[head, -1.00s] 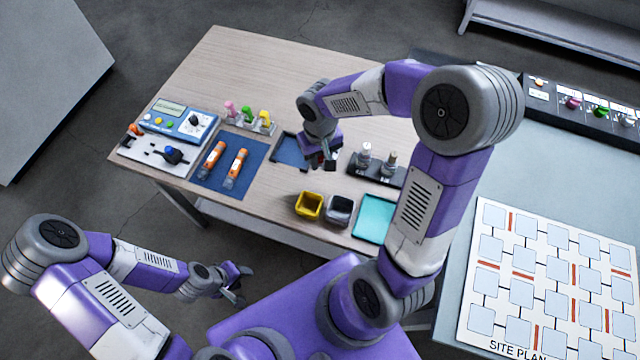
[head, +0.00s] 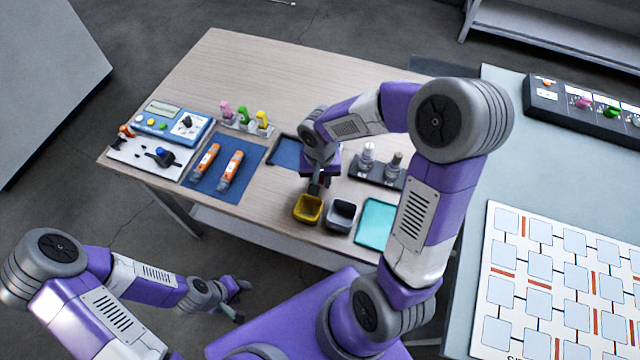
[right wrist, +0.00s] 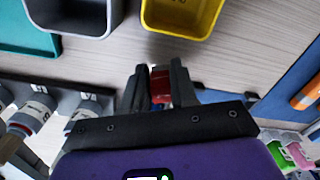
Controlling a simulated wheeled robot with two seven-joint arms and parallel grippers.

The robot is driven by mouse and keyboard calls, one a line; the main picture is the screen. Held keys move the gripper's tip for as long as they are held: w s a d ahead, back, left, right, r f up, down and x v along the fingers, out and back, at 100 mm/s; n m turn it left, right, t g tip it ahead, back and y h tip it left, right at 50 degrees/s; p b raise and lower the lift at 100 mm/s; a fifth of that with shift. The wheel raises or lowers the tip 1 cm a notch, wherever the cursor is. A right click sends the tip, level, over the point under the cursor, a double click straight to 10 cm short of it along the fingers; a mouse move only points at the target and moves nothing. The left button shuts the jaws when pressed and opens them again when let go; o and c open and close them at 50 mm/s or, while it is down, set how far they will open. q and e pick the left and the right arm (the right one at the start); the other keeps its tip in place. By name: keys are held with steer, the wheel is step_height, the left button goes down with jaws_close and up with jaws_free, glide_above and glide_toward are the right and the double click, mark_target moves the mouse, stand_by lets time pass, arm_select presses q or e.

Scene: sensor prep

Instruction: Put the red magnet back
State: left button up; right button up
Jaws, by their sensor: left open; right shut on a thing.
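The red magnet (right wrist: 160,84) is a small red block between the fingers of my right gripper (right wrist: 160,88) in the right wrist view. In the head view, my right gripper (head: 317,187) is shut on it, just behind the yellow bin (head: 308,209); the magnet is mostly hidden there. The wrist view shows the yellow bin (right wrist: 182,18) beyond the fingertips, apart from the magnet. A blue tray (head: 285,152) lies behind my right gripper, partly covered by it. My left gripper (head: 239,302) is open and empty, off the table's front edge.
A grey bin (head: 341,214) and a teal tray (head: 376,222) stand right of the yellow bin. A black rack with bottles (head: 378,172) is behind them. A blue mat (head: 250,160) with orange tools lies left. The table's back (head: 260,75) is clear.

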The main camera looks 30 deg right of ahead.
steer(key=shift+f, duration=0.75)
steer(key=shift+f, duration=0.1)
steer(key=o, duration=0.8)
steer(key=shift+o, duration=0.2)
step_height(320, 180, up, 11)
steer(key=p, duration=0.4)
steer(key=shift+r, duration=0.65)
